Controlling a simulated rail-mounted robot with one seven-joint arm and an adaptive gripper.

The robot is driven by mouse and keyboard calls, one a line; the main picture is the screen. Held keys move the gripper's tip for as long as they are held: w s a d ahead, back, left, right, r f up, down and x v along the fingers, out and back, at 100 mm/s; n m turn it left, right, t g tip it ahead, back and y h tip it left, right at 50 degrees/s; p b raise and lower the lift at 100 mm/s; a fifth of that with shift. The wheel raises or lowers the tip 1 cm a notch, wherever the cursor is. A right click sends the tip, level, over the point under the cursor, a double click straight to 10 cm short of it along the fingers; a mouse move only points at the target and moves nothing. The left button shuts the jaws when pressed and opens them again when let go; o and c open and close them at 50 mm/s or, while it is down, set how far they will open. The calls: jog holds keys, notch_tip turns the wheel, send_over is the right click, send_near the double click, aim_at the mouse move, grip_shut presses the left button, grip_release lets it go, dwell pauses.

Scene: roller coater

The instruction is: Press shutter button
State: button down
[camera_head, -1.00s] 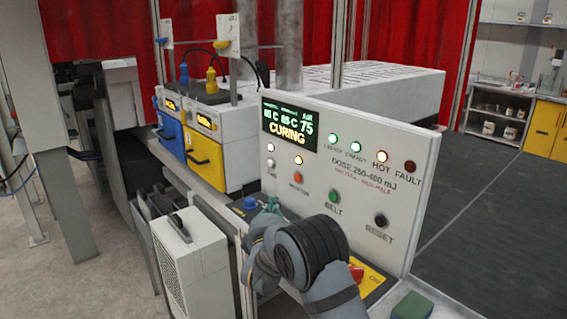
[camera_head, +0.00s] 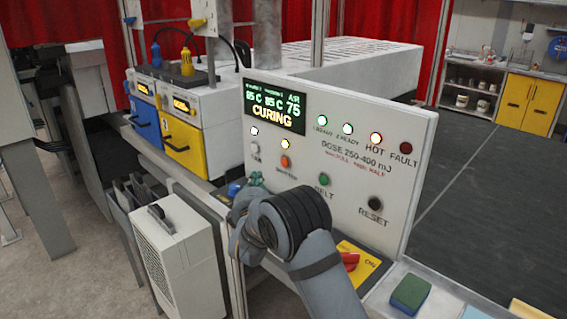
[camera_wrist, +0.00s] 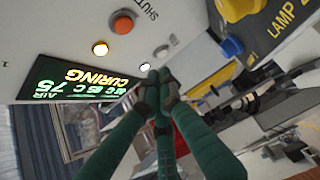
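The orange shutter button (camera_head: 285,161) is on the white control panel (camera_head: 340,170), under a lit white lamp (camera_head: 284,144). It also shows in the wrist view (camera_wrist: 122,22), beside partly visible "SHUT" lettering. My gripper (camera_head: 255,180) is below and left of the button in the head view, partly hidden by my wrist. In the wrist view my gripper's green fingers (camera_wrist: 160,76) meet at their dark tips, with nothing seen between them. The tips appear beside a grey button (camera_wrist: 161,52) and a lit lamp (camera_wrist: 147,67), apart from the orange button.
The display (camera_head: 273,107) reads CURING, and the HOT lamp (camera_head: 376,139) is lit. A green belt button (camera_head: 324,180) and a black reset button (camera_head: 375,204) are to the right. A red switch (camera_head: 350,261) is below the panel.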

aim_at(285, 162)
jog(key=w+d+p, duration=0.1)
jog(key=w+d, duration=0.4)
jog(key=shift+w+d, duration=0.2)
jog(key=shift+w, duration=0.15)
jog(key=shift+w+d, duration=0.1)
jog(key=shift+w, duration=0.05)
dwell(1.3)
jog(key=shift+w+d, duration=0.15)
jog(key=shift+w+d, duration=0.3)
jog(key=shift+d, duration=0.05)
dwell(1.0)
jog(key=shift+s+a+b, duration=0.55)
jog(key=shift+s+b, duration=0.05)
